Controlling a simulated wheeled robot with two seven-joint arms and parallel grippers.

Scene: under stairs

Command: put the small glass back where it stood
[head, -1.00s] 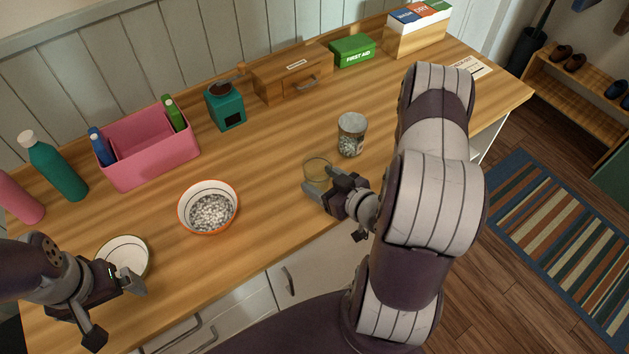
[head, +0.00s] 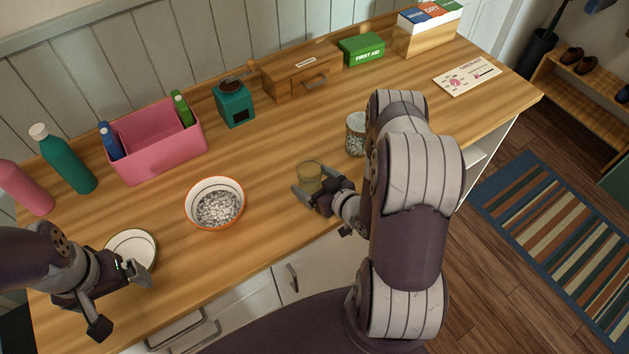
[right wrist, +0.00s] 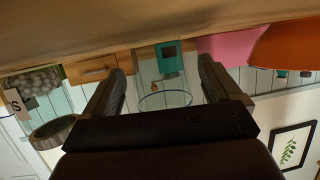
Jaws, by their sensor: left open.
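The small glass (head: 309,174) is clear with a yellowish tint and appears upright on the wooden counter, near its front edge. My right gripper (head: 321,188) is at the glass, with one finger on each side. In the right wrist view the glass's rim (right wrist: 165,101) shows between the spread fingers (right wrist: 162,80), with gaps at both sides, so the jaws look open. The glass's base is partly hidden by the fingers. My left gripper (head: 120,298) is open and empty, over the counter's front edge at the left.
A jar (head: 355,134) stands behind the right gripper, partly hidden by my arm. A bowl of white pebbles (head: 215,203) is left of the glass. A small white dish (head: 130,246) lies beside my left gripper. A pink bin (head: 160,150), grinder (head: 235,104) and wooden box (head: 300,76) line the back.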

